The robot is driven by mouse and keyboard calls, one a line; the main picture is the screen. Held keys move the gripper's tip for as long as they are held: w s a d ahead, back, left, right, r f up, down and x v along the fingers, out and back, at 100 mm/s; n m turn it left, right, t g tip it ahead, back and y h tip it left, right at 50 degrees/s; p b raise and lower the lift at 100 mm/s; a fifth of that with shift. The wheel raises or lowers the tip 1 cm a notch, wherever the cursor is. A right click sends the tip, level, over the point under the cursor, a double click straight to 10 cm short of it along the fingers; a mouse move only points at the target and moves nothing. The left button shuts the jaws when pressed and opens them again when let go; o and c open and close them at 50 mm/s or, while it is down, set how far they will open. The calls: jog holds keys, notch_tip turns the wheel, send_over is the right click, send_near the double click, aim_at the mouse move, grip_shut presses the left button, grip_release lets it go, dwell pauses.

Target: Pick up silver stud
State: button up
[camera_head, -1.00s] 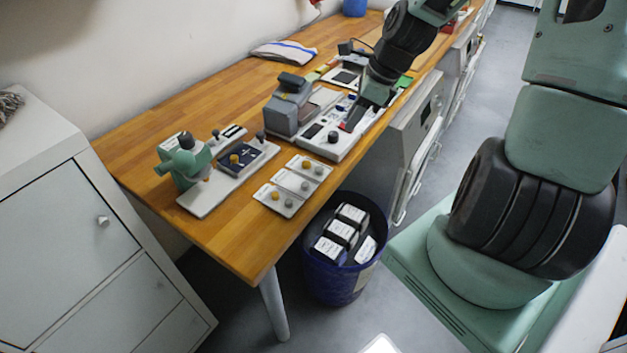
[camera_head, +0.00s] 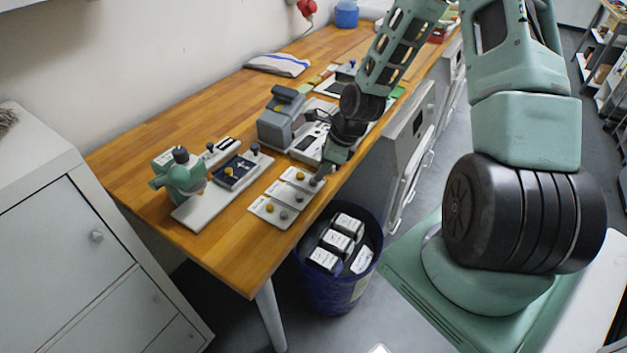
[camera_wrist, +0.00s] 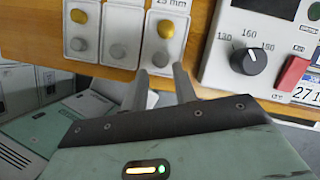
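Small white trays hold gold and silver studs at the table's front edge. In the wrist view, a round silver stud (camera_wrist: 160,59) sits in the right tray (camera_wrist: 181,42), below a gold stud (camera_wrist: 165,28). More silver studs sit in the middle tray (camera_wrist: 118,52) and the left tray (camera_wrist: 78,44). My gripper (camera_wrist: 160,74) is open and empty, its two fingertips spread on either side of the right tray's silver stud and just short of it. In the head view my gripper (camera_head: 320,178) is at the far end of the tray row (camera_head: 270,221).
A grey device with a dial (camera_wrist: 248,61) and a red block (camera_wrist: 292,72) stands close right of the trays in the wrist view. A green press (camera_head: 180,174) stands left on the table. A blue bin (camera_head: 331,286) with labelled boxes is below the table edge.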

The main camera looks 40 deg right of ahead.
aim_at(314, 182)
jog(key=shift+p+x, duration=0.35)
jog(key=shift+x, duration=1.4)
jog(key=c, duration=0.6)
grip_shut()
jog(key=shift+r, duration=0.1)
